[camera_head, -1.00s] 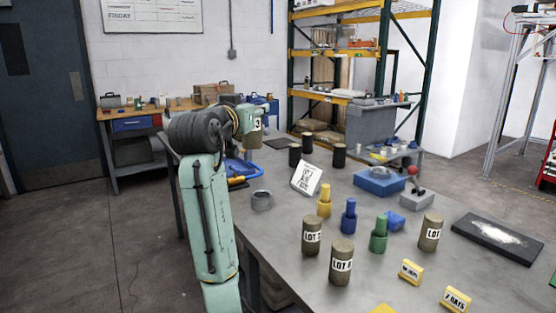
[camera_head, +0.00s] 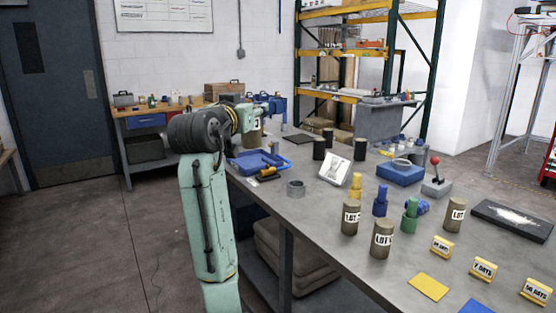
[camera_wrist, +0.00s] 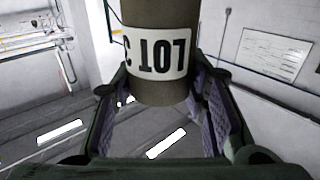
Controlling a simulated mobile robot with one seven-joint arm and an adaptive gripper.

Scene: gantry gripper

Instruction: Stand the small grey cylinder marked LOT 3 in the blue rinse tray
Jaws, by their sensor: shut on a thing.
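The grey-brown cylinder marked LOT 3 (camera_head: 252,137) is held off the table at the end of my arm. In the wrist view the cylinder (camera_wrist: 158,82) sits between my fingers, its LOT 3 label upside down. My gripper (camera_head: 246,113) is shut on it. The blue rinse tray (camera_head: 243,164) lies at the table's far left corner, below and close behind the held cylinder in the head view. My arm hides part of the tray. I cannot tell whether the cylinder is directly over it.
A tilted white sign (camera_head: 335,170) and dark cylinders (camera_head: 319,149) stand to the right. Other LOT cylinders (camera_head: 382,240) stand nearer.

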